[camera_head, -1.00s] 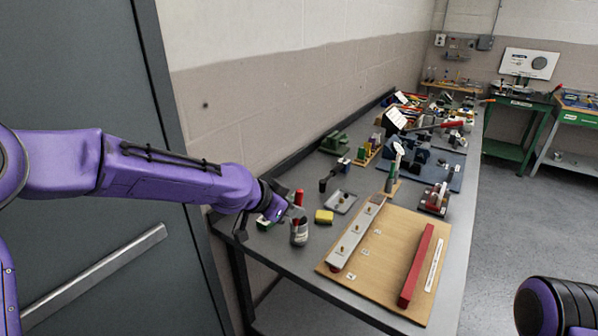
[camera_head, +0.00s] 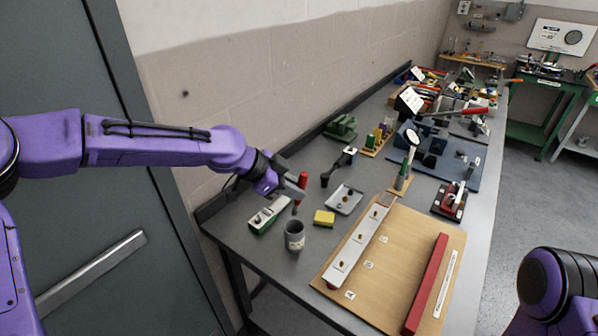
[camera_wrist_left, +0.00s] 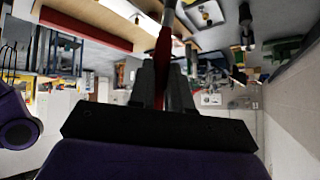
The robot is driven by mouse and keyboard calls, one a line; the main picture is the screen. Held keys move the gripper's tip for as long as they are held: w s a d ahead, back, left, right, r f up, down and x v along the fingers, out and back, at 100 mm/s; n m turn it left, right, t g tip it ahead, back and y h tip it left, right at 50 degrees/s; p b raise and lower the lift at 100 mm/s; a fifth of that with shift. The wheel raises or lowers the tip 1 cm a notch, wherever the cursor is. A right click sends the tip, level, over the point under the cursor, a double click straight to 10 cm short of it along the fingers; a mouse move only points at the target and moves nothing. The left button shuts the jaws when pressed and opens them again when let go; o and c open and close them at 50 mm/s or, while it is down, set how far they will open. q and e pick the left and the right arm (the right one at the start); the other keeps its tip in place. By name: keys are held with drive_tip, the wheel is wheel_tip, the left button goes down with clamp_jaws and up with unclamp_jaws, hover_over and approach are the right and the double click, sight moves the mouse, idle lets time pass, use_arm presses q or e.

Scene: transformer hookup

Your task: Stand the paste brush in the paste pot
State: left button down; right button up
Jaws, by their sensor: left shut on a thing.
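The paste pot (camera_head: 294,240) is a small grey open cup standing on the bench, near its left edge. My left gripper (camera_head: 296,189) is shut on the red handle of the paste brush (camera_head: 302,180). In the head view the brush is nearly upright, and its lower end shows just above the pot's rim, apart from it in the picture. I cannot tell its exact depth relative to the pot. In the left wrist view the red handle (camera_wrist_left: 163,55) runs between the fingers (camera_wrist_left: 163,88). My right gripper is out of view.
A green and white box (camera_head: 268,214) lies left of the pot, a yellow sponge-like block (camera_head: 324,217) right of it. A metal tray (camera_head: 345,199) and a wooden board (camera_head: 390,275) with a red bar (camera_head: 427,283) lie further right. The wall borders the bench behind.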

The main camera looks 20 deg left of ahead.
sight(294, 215)
use_arm(q)
drive_tip(key=shift+w, duration=0.35)
drive_tip(key=shift+d+f, duration=0.1)
drive_tip(key=shift+f, duration=0.05)
drive_tip(key=f+b, duration=0.4)
drive_tip(key=s+f+b, duration=0.1)
drive_tip(key=f, duration=0.1)
drive_tip(key=shift+f+b, duration=0.1)
drive_tip(key=shift+b, duration=0.3)
drive_tip(key=shift+w+f+b, duration=0.15)
drive_tip(key=shift+f+b, duration=0.75)
drive_tip(key=shift+f, duration=0.5)
drive_tip(key=shift+r, duration=0.1)
drive_tip(key=c, duration=1)
unclamp_jaws()
